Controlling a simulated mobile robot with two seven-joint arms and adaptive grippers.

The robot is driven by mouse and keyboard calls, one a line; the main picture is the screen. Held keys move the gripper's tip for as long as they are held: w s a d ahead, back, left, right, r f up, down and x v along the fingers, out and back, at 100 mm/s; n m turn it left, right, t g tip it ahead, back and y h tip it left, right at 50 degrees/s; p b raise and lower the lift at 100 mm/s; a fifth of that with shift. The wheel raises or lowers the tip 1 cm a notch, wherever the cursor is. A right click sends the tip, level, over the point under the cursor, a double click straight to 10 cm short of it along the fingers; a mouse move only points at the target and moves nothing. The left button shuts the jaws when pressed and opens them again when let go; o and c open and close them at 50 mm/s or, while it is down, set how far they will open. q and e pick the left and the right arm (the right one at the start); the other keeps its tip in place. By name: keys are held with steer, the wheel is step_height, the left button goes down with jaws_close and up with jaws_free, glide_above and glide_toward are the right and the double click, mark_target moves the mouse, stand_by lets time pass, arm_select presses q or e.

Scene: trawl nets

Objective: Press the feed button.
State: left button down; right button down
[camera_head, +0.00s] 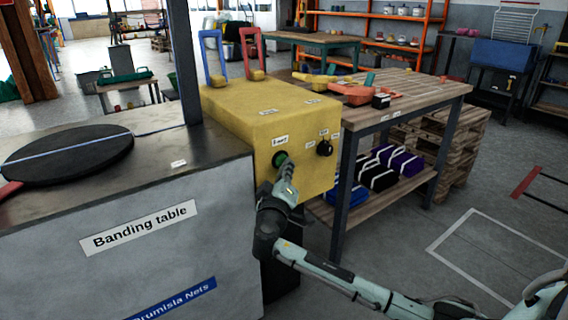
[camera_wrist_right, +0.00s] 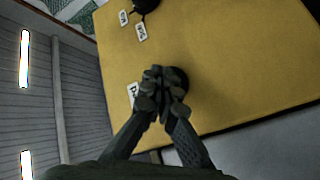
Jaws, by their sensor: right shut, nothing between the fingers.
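The feed button is the green round button (camera_head: 281,158) on the front face of the yellow box (camera_head: 318,168), under a small white label. My right gripper (camera_head: 286,168) is shut and empty, with its fingertips right at the button's lower edge. In the right wrist view the closed fingertips (camera_wrist_right: 160,84) lie in front of a dark round part of the button (camera_wrist_right: 179,78) and hide most of it. I cannot tell whether they touch it or whether it is pushed in. My left gripper is not in view.
A black knob (camera_head: 324,148) sits right of the button; it also shows in the wrist view (camera_wrist_right: 146,4). The grey banding table (camera_head: 120,235) stands at left with a black disc (camera_head: 68,153). A wooden workbench (camera_head: 425,88) with tools stands at right, bags on its lower shelf.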

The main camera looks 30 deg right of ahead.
steer(key=shift+w, duration=0.15)
stand_by(0.4)
steer(key=shift+s+d, duration=0.1)
steer(key=shift+s, duration=0.9)
steer(key=shift+s+d+p, duration=0.2)
steer(key=shift+s+p, duration=0.25)
steer(key=shift+s, duration=2.05)
